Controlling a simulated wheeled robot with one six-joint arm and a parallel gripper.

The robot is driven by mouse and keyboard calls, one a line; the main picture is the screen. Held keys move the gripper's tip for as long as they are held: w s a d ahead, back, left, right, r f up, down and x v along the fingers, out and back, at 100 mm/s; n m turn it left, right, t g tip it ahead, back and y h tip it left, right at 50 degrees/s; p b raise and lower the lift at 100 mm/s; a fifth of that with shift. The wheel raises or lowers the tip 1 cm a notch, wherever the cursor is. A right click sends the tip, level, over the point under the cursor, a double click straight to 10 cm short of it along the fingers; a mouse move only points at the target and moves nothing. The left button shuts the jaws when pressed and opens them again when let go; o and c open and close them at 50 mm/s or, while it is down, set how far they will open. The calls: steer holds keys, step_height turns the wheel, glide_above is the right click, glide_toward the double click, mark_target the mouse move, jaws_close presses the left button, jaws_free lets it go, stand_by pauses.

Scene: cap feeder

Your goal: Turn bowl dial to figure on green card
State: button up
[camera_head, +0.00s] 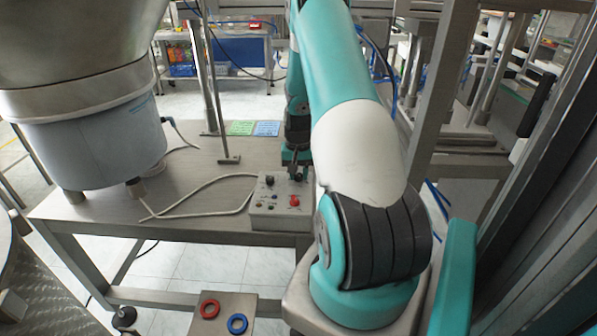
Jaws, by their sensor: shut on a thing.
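A grey control box (264,213) sits on the steel table below the feeder bowl. Its top has a black dial (269,180) at the back left, a red knob (294,201) and small buttons. My gripper (298,176) points down at the back right of the box, shut on a dial there. That dial is mostly hidden by the fingers, and its pointer and scale cannot be read. The green card (241,128) lies flat on the table behind the box, its figure too small to read.
A blue card (266,128) lies right of the green card. The big metal bowl feeder (95,140) stands at the left. A pale cable (190,209) loops across the table (100,205). A post rises behind. Red and blue rings (209,309) lie on a front stand.

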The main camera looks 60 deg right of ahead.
steer(key=m, duration=0.4)
steer(key=shift+r+m, duration=0.1)
steer(key=shift+m, duration=0.2)
steer(key=m, duration=0.3)
steer(key=shift+m+p, duration=0.35)
steer(key=shift+m, duration=0.05)
steer(key=m, duration=0.4)
steer(key=shift+m, duration=2.1)
steer(key=o, duration=0.9)
steer(key=shift+o, duration=0.2)
